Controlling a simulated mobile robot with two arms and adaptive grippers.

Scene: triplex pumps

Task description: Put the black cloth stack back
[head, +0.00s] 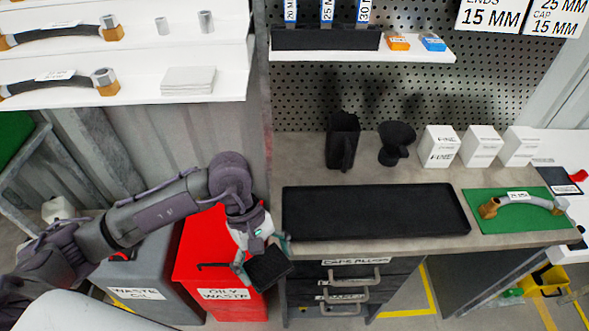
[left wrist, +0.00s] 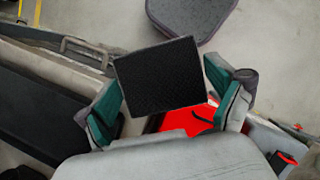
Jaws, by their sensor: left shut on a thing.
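The black cloth stack (head: 268,269) is a flat, dark square. My left gripper (head: 262,257) is shut on it and holds it in the air in front of the bench's left end, by the red oily waste bin. In the left wrist view the black cloth stack (left wrist: 160,77) sits between the two green-padded fingers of the left gripper (left wrist: 165,95). A pale cloth stack (head: 188,80) lies on the lower white shelf at the upper left. My right gripper is not in view.
The red oily waste bin (head: 215,245) stands beside a grey waste oil bin (head: 150,285). On the bench are a black tray (head: 375,212), which looks empty, dark holders (head: 342,140), white boxes (head: 440,146) and a hose on a green mat (head: 500,222). Drawers with handles (head: 350,282) are below.

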